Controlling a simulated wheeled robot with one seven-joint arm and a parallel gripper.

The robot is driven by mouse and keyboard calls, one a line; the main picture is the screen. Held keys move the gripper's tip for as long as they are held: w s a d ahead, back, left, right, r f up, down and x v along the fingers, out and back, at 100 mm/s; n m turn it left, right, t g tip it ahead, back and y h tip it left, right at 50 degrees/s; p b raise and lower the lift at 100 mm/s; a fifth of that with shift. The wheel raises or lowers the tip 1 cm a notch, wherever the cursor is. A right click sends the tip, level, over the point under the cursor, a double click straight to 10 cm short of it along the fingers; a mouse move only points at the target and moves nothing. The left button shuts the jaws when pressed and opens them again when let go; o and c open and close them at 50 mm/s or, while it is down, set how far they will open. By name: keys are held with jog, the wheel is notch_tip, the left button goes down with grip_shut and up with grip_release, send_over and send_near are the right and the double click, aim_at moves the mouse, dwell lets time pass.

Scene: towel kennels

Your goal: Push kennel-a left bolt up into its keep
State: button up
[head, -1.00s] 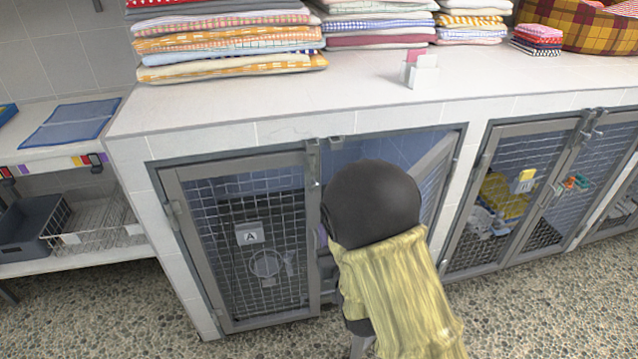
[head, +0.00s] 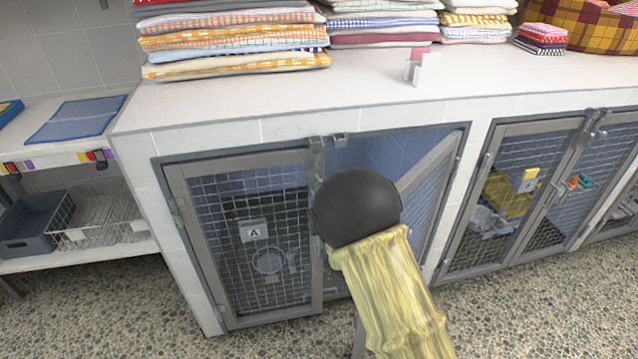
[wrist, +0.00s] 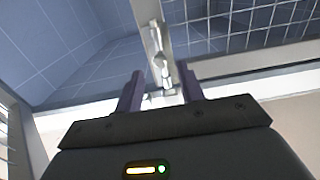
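Kennel A's left door leaf (head: 255,245) is shut and carries an "A" sign (head: 253,232). A metal bolt fitting (head: 316,160) runs along the top of its free edge, and a small bracket (head: 340,140) sits on the frame just to the right. In the wrist view a metal upright with bolt hardware (wrist: 158,48) comes down between my two fingers. My gripper (wrist: 162,82) is open, with a finger either side of that hardware and gaps showing. Whether a finger touches it I cannot tell. In the head view my dark wrist hides the fingers.
Kennel A's right leaf (head: 430,185) stands ajar, close to the right of my arm. Folded towels (head: 230,40) are stacked on the white counter (head: 220,105) above. A wire-basket shelf (head: 95,245) stands at left. The pebbled floor in front is clear.

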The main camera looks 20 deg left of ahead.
jog(key=x, duration=0.6)
grip_shut()
